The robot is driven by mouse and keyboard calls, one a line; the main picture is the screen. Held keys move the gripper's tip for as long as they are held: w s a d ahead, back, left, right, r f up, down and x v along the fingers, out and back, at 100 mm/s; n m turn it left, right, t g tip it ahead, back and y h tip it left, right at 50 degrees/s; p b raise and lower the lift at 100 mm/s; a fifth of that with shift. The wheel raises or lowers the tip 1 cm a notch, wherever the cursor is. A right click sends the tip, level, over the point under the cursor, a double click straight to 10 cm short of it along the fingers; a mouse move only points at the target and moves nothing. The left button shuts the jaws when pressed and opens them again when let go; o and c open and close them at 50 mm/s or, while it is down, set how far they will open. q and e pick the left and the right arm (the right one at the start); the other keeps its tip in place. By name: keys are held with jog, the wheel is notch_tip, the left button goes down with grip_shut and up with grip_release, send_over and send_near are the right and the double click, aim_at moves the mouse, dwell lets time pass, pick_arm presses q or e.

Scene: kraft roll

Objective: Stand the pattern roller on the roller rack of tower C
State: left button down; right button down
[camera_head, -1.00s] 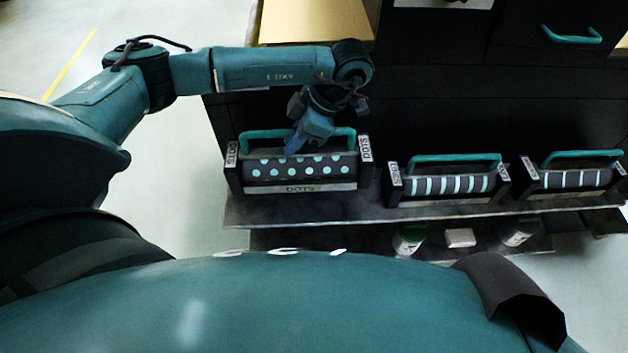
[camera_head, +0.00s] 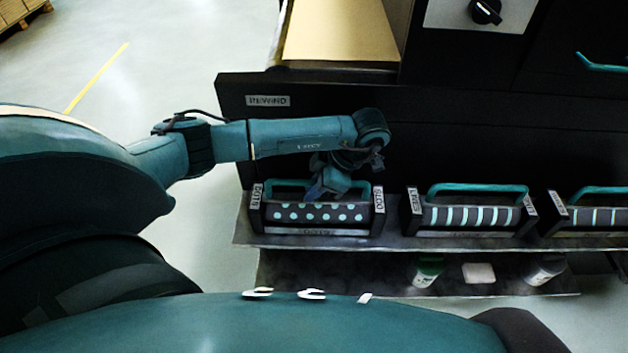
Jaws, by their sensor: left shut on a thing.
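A dark roller with pale teal dots (camera_head: 316,214) lies level in a black rack slot (camera_head: 256,212) whose end plates carry DOTS labels. It has a teal bar handle (camera_head: 290,183) along its top. My left gripper (camera_head: 322,190) reaches down from behind onto the middle of this handle and is shut on it. The fingertips are small and partly hidden. A roller with broad pale stripes (camera_head: 470,216) and one with thin stripes (camera_head: 597,217) sit in slots to the right, each with a teal handle. My right gripper is not in view.
The slots stand on a dark shelf (camera_head: 400,242). A dark machine panel (camera_head: 450,140) rises behind. Open floor (camera_head: 215,60) lies to the left.

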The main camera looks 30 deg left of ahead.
pick_arm(q)
jog(key=shift+w, duration=0.1)
jog(key=c, duration=1.4)
grip_release()
